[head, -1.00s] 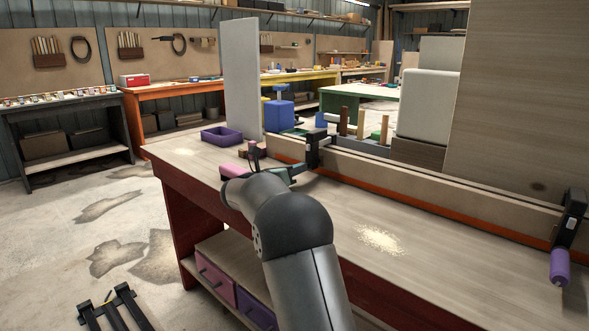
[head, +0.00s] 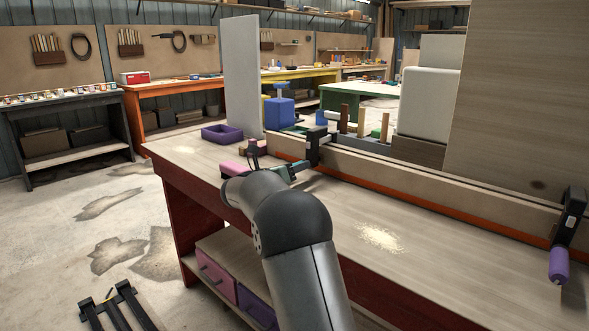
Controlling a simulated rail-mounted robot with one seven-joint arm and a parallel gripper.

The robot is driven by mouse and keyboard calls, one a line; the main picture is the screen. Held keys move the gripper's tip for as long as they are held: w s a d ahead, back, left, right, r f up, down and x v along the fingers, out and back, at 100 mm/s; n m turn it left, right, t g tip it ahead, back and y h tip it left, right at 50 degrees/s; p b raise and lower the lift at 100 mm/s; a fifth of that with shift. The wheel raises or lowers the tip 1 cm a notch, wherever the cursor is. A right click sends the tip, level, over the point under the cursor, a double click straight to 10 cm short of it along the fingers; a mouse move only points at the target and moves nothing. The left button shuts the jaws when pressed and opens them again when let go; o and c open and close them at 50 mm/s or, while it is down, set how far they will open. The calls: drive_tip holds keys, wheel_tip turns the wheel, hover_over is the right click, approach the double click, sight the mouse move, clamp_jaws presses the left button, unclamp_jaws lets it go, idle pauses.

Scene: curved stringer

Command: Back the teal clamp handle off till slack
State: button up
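A dark bar clamp (head: 313,146) stands at the left part of the long wooden strip on the red bench. A teal handle (head: 295,167) shows low beside this clamp, partly hidden by my arm. My gripper (head: 262,158) is at the handle's left end, small and dark in the head view. My wrist hides much of it, so I cannot tell whether its fingers touch the handle or are open or shut.
A second clamp with a purple handle (head: 559,266) stands at the right. A pink object (head: 234,168) lies left of my gripper. A purple tray (head: 221,134) is behind it.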

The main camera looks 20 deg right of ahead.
drive_tip(key=p+v, duration=0.1)
drive_tip(key=v, duration=1.6)
drive_tip(key=shift+a, duration=0.2)
